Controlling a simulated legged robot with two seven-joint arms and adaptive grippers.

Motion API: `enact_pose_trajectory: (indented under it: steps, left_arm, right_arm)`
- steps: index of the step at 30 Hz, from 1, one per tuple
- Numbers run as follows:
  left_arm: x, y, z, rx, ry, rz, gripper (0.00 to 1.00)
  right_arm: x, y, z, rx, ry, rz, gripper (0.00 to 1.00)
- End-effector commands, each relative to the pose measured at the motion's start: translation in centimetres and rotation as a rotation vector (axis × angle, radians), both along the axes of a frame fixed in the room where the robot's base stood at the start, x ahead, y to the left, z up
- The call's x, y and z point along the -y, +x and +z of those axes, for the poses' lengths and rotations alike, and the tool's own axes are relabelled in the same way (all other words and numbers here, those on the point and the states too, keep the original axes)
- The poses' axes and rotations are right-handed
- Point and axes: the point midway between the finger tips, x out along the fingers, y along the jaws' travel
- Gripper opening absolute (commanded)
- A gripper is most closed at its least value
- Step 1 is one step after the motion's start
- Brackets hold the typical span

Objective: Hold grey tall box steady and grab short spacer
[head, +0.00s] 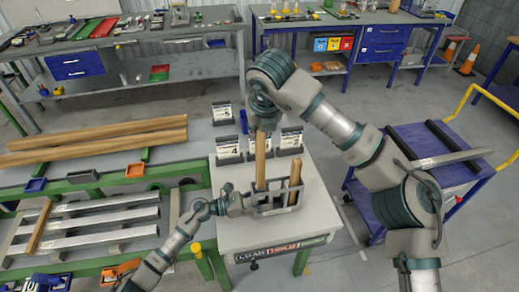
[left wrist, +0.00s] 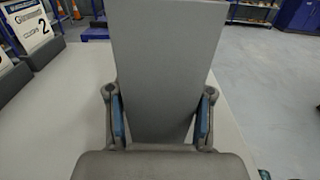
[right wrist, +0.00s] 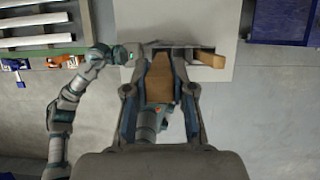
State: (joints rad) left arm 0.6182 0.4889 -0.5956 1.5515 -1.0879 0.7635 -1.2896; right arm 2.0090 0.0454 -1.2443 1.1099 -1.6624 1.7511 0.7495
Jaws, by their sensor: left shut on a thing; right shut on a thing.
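The grey tall box (head: 276,209) stands on the white-topped table, open at the top. My left gripper (head: 240,203) is shut on its left side; in the left wrist view, the grey wall (left wrist: 165,75) lies between the blue finger pads. My right gripper (head: 262,128) is above the box, shut on the upper end of a wooden spacer (head: 260,162). That spacer is upright, its lower end at the box; how deep it sits is hidden. It also shows between the fingers in the right wrist view (right wrist: 160,78). A second wooden spacer (head: 296,172) stands in the box's right part.
Small grey bins with numbered cards (head: 228,148) stand behind the box on the table. Long wooden boards (head: 95,140) and metal bars (head: 90,225) lie on the green rack at left. A blue cart (head: 415,145) stands at right. The table front is clear.

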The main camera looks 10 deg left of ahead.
Motion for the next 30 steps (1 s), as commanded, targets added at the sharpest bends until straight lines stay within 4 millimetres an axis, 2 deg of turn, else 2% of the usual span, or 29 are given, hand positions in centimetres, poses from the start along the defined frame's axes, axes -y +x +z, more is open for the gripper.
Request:
enact_pose_trajectory:
  steps: [3,6,16,17,19,20,30]
  left_arm:
    - [0.0,0.0,-0.1,-0.001,0.001,-0.001,0.1]
    - [0.0,0.0,-0.1,-0.001,0.001,-0.001,0.1]
    - [0.0,0.0,-0.1,-0.001,0.001,-0.001,0.1]
    - [0.0,0.0,-0.1,-0.001,0.001,-0.001,0.59]
    - [0.0,0.0,-0.1,-0.001,0.001,-0.001,0.76]
    - [0.0,0.0,0.0,-0.001,0.001,-0.001,0.81]
    - [-0.2,-0.1,0.0,0.0,0.001,0.0,0.81]
  right_arm:
    - [0.0,0.0,2.0,0.0,0.0,-0.001,0.0]
    - [0.0,0.0,2.8,0.0,0.001,0.0,0.0]
    - [0.0,0.0,3.2,0.0,0.001,0.001,0.0]
    - [0.0,0.0,3.2,0.0,0.001,0.001,0.0]
    - [0.0,0.0,3.2,-0.001,0.0,0.001,0.0]
    - [0.0,0.0,3.2,0.0,0.001,0.001,0.0]
    - [0.0,0.0,3.2,0.0,0.001,0.0,0.0]
